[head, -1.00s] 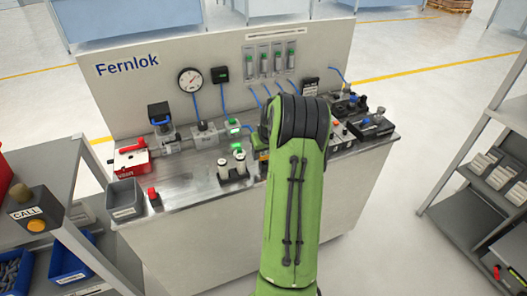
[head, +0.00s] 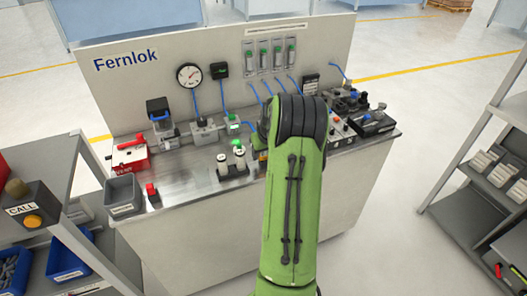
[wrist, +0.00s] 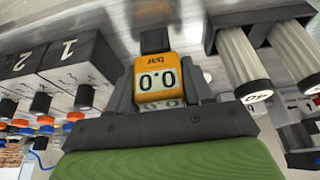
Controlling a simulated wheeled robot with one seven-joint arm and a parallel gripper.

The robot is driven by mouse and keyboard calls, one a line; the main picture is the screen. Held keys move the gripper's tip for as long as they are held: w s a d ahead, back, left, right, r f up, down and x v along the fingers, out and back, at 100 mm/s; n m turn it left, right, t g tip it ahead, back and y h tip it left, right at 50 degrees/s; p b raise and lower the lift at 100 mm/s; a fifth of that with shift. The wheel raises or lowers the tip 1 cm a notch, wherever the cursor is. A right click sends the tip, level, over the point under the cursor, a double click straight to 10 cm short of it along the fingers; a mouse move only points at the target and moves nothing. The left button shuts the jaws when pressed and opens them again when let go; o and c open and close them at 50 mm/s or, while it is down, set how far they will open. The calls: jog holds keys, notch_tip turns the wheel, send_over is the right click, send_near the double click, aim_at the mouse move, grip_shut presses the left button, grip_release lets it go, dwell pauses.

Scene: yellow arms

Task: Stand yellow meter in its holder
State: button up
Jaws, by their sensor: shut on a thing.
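The yellow meter (wrist: 157,66) shows in the wrist view, with a white display reading 0.0 and "bar" lettering that looks upside down. My gripper (wrist: 160,88) is shut on it, one dark finger on each side. A dark block (wrist: 155,40) lies just beyond the meter; I cannot tell if it is part of the meter or its holder. In the head view only a small yellow patch of the meter (head: 263,156) shows beside my green arm, above the bench. I cannot make out the meter's holder for certain.
A black rack with white cylinders (head: 232,165) stands close left of my gripper. Numbered dark blocks (wrist: 66,60) are at the wrist view's left. The bench (head: 185,190) has clear metal at front left, near a grey bin (head: 123,195). Valves and gauges line the back panel.

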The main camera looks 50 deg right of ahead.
jog(key=o, duration=1.2)
notch_tip(320, 180, up, 9)
jog(key=p, duration=0.7)
jog(key=shift+r, duration=0.2)
jog(key=shift+f, duration=0.1)
